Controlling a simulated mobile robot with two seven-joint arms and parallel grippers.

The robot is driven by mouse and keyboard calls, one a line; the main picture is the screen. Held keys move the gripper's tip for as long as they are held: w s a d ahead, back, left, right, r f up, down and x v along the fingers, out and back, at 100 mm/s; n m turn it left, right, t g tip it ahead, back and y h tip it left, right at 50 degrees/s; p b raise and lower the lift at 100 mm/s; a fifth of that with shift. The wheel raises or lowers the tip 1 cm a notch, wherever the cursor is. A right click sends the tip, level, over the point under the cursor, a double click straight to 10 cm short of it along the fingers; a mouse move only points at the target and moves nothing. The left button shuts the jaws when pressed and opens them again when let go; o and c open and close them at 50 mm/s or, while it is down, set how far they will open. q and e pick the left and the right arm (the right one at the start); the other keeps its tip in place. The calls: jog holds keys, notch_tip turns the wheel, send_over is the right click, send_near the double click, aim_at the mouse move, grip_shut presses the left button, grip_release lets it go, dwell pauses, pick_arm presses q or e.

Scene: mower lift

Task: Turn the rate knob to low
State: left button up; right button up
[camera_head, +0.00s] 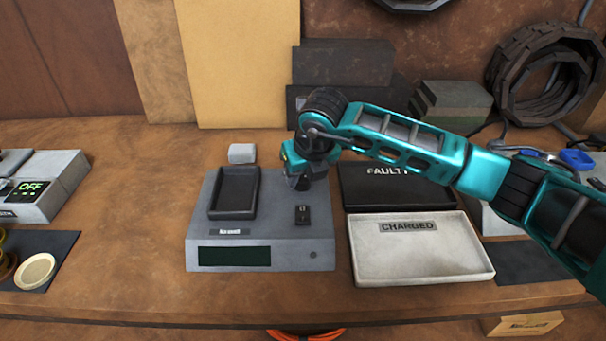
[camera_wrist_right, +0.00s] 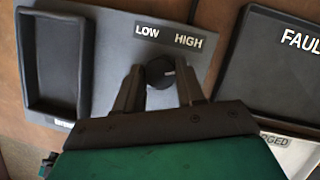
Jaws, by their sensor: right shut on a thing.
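The grey charger unit (camera_head: 215,205) stands on the bench, with a dark empty bay on its left and a dark display on its front. The round black rate knob (camera_wrist_right: 160,72) shows in the right wrist view below the LOW label (camera_wrist_right: 147,31) and the HIGH label (camera_wrist_right: 188,41). A small pale mark shows on the knob's right side; its exact setting is hard to read. My right gripper (camera_wrist_right: 160,80) has its two fingers on either side of the knob, shut on it. In the head view my right gripper (camera_head: 299,180) reaches down at the unit's back right and hides the knob. My left gripper is out of view.
A black rocker switch (camera_head: 302,215) is on the unit in front of my gripper. The black FAULT tray (camera_head: 375,198) and the white CHARGED tray (camera_head: 420,270) lie to the right.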

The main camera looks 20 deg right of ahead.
jog(key=n+b, duration=0.1)
jog(key=n+y+b, duration=0.1)
jog(key=n, duration=0.1)
jog(key=shift+d+f+n+b, duration=0.1)
jog(key=shift+f+n+b, duration=0.05)
jog(key=shift+n+b, duration=0.2)
jog(key=n+g+y+b, duration=0.1)
jog(key=n+y+b, duration=0.1)
jog(key=n, duration=0.2)
jog(key=shift+w+d, duration=0.1)
jog(key=shift+w, duration=0.05)
jog(key=shift+n+g+b, duration=0.3)
jog(key=shift+n+b, duration=0.1)
jog(key=shift+n, duration=0.25)
jog(key=shift+n+g+y+b, duration=0.3)
jog(key=shift+n+b, duration=0.1)
jog(key=shift+n, duration=0.7)
jog(key=shift+w+n+g+b, duration=0.1)
jog(key=shift+n+g+b, duration=0.25)
jog(key=shift+n, duration=0.75)
jog(key=shift+r, duration=0.2)
jog(key=o, duration=1)
